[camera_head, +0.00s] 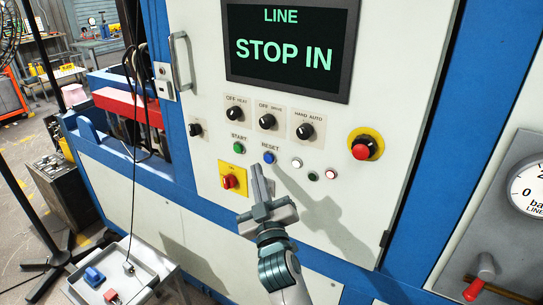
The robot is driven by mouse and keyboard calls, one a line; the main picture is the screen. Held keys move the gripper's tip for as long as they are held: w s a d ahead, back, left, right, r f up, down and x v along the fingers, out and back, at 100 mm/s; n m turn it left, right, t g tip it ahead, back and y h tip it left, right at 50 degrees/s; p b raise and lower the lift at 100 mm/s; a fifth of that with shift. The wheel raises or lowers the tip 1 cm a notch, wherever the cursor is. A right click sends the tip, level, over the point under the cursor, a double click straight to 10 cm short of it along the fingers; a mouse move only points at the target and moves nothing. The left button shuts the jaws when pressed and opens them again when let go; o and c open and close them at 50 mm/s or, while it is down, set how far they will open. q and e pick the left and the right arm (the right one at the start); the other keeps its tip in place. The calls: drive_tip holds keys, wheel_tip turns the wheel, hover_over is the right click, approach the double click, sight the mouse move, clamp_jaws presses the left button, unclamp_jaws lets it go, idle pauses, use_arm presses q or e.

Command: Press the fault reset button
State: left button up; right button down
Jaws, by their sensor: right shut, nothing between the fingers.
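The blue reset button (269,157) sits on the white control panel (205,80) under the label "RESET". My right gripper (257,170) is shut and empty, its fingertips just below and slightly left of the blue button in the picture. I cannot tell whether the tips touch the panel. A green start button (238,149) is to the left of the blue one. My left gripper is not in view.
Nearby are a red-on-yellow rotary switch (230,180), black selector knobs (267,121), small indicator lights (314,176) and a red emergency stop (362,149). A display (290,52) reads "LINE STOP IN". A tray (150,262) stands lower left, a gauge (530,190) at right.

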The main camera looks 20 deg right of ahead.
drive_tip(key=shift+w+d+r, duration=0.15)
drive_tip(key=shift+w+d, duration=0.15)
drive_tip(key=shift+d, duration=0.25)
drive_tip(key=shift+w+d, duration=0.6)
drive_tip(key=shift+d, duration=0.15)
idle(2.7)
drive_tip(key=shift+s+a, duration=0.1)
drive_tip(key=shift+a, duration=0.05)
drive_tip(key=shift+s+a, duration=0.45)
drive_tip(key=shift+a, duration=0.1)
idle(0.5)
